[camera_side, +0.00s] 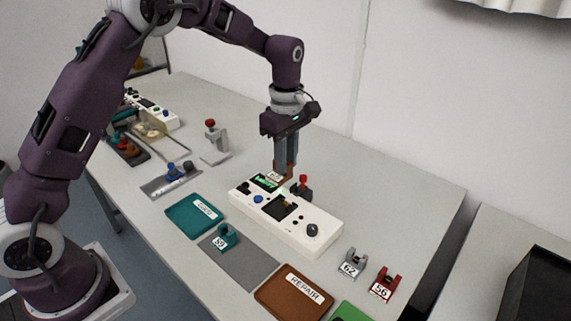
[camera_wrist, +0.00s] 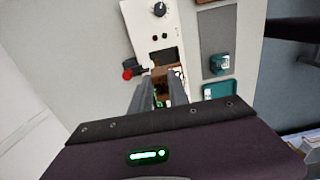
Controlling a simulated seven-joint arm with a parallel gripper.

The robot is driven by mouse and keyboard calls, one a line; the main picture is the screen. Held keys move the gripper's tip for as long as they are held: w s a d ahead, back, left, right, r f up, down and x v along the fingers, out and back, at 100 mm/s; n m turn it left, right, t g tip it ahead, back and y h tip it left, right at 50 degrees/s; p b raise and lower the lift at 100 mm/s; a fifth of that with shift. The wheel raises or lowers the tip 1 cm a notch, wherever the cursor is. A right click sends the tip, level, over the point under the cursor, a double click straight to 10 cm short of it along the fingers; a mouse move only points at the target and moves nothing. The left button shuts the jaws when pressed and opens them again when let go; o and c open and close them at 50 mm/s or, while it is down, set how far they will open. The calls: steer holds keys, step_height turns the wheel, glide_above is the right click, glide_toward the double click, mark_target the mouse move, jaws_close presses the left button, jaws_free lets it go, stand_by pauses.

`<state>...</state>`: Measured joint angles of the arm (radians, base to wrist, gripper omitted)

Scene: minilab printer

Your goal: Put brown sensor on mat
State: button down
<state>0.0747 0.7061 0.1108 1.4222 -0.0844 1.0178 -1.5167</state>
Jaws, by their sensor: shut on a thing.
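My gripper (camera_side: 285,168) points down and is shut on the brown sensor (camera_side: 289,173). The sensor is at the far edge of the white control box (camera_side: 310,235), near its green-lit screen; I cannot tell whether it touches the box. The fingers hide much of it. In the wrist view, the brown sensor (camera_wrist: 159,72) shows between the fingertips. The grey mat (camera_side: 252,268) lies in front of the box. A teal sensor (camera_side: 225,238) labelled 59 stands on the mat's left part. The mat also shows in the wrist view (camera_wrist: 217,33).
A teal tray (camera_side: 180,219) and a brown REPAIR tray (camera_side: 281,305) flank the mat. A grey sensor (camera_side: 352,263) and a red sensor (camera_side: 386,283) stand right of the box. A red-knobbed switch (camera_side: 302,187) rises behind the box. The mat's right part is bare.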

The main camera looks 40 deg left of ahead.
steer(key=s+d+f, duration=0.2)
steer(key=s, duration=0.5)
steer(key=s+d+f, duration=0.2)
steer(key=s+d, duration=0.1)
steer(key=s, duration=0.5)
steer(key=f, duration=0.9)
steer(key=shift+a+f, duration=0.25)
steer(key=shift+f, duration=0.15)
steer(key=c, duration=1.3)
jaws_free()
steer(key=shift+o, duration=0.2)
